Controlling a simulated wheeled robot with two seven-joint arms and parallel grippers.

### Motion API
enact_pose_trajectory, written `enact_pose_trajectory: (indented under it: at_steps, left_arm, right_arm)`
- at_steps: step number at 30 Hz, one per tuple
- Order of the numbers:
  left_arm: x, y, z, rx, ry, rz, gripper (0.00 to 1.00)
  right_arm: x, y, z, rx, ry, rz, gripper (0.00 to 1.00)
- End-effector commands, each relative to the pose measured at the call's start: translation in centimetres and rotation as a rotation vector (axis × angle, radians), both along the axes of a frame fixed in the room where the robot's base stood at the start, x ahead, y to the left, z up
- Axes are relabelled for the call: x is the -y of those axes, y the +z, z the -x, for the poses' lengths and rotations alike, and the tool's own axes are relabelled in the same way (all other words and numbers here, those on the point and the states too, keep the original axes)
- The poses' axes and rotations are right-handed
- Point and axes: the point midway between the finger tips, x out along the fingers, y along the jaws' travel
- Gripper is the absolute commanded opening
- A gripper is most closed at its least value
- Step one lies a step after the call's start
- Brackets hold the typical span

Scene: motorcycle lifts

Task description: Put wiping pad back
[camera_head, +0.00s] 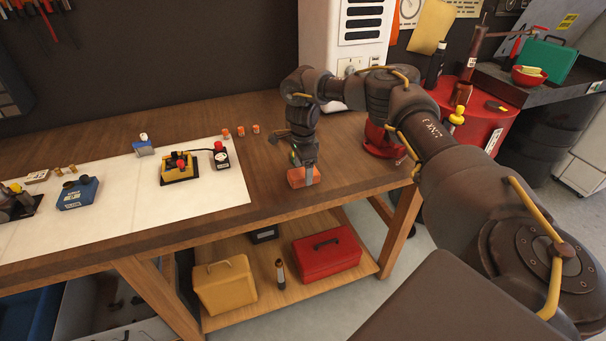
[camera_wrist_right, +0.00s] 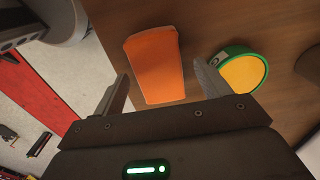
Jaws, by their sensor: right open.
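An orange block (camera_head: 297,178), which looks like the wiping pad, lies on the wooden workbench (camera_head: 330,184) near its front edge, right of the white mat. My right gripper (camera_head: 307,172) is directly over it, pointing down, and hides part of it. In the right wrist view the orange pad (camera_wrist_right: 157,65) shows between the two open fingers (camera_wrist_right: 160,80), apparently untouched; the height gap is hard to tell. A round green-rimmed yellow thing (camera_wrist_right: 243,71) lies just right of the right finger there. My left gripper is not in view.
The white mat (camera_head: 120,225) holds a yellow device (camera_head: 180,167), a blue block (camera_head: 77,193) and other small parts. A red round base (camera_head: 382,139) stands at the bench's right end. A red toolbox (camera_head: 327,255) sits on the lower shelf.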

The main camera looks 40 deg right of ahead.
Motion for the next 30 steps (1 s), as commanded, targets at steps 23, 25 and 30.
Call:
enact_pose_trajectory:
  at_steps: [23,25,30]
  left_arm:
    - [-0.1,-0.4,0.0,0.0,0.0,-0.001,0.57]
    - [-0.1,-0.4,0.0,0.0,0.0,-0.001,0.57]
    - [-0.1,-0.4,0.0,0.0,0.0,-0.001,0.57]
  right_arm:
    - [0.0,10.1,0.0,0.0,-0.001,0.0,0.76]
    - [0.0,10.1,0.0,0.0,0.0,0.0,0.76]
    - [0.0,10.1,0.0,0.0,0.0,0.0,0.76]
